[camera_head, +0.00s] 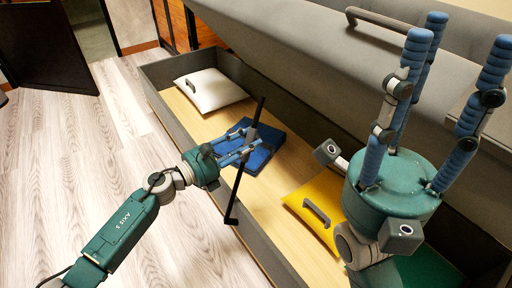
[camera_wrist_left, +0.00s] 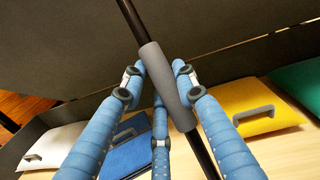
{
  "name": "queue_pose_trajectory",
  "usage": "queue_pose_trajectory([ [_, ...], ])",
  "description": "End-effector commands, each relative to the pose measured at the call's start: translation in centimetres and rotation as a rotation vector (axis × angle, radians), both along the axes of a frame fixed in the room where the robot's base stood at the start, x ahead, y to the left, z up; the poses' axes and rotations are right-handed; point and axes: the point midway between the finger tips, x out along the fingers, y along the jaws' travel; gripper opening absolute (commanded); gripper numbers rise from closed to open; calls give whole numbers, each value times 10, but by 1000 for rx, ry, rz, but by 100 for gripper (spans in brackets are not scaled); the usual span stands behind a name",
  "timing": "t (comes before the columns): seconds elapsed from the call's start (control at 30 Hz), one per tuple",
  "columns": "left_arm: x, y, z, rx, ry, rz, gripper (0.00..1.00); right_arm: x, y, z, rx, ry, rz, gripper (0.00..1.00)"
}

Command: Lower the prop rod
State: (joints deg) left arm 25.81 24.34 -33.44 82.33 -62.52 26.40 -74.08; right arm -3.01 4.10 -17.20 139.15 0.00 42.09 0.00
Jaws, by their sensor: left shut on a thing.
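The prop rod (camera_head: 237,188) is a thin black bar, tilted, with a bent foot at its lower end. In the left wrist view its grey sleeve (camera_wrist_left: 166,88) lies between my blue fingers. My left gripper (camera_head: 246,138) is shut on the rod around the sleeve, above the open storage box. I cannot tell whether either rod end touches the box or lid. The grey padded lid (camera_head: 300,55) is raised over the box, with a handle (camera_head: 378,19) on it. My right gripper (camera_head: 462,42) is open and empty, fingers pointing up, close to the camera.
In the grey-walled box (camera_head: 163,118) lie a white cushion (camera_head: 211,90), a blue folded item (camera_head: 262,152) and a yellow cushion (camera_head: 313,208), with handles. A green item (camera_wrist_left: 299,82) shows in the left wrist view. The wooden floor (camera_head: 90,150) at left is clear.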

Motion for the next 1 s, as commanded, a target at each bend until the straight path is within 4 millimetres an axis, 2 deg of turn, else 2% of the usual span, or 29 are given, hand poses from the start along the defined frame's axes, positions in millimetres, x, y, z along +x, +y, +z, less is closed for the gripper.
queue_pose_trajectory([
  [0.2,34,31,-11,-77,118,84,0,1,0,-1,1,7,0,40],
  [0.4,55,53,-23,-139,209,142,0,2,0,-3,0,13,-1,40],
  [0.7,70,71,-36,-189,287,189,0,2,0,-4,0,15,-1,40],
  [1.0,72,74,-38,-197,299,197,0,2,0,-2,0,8,-1,40],
])
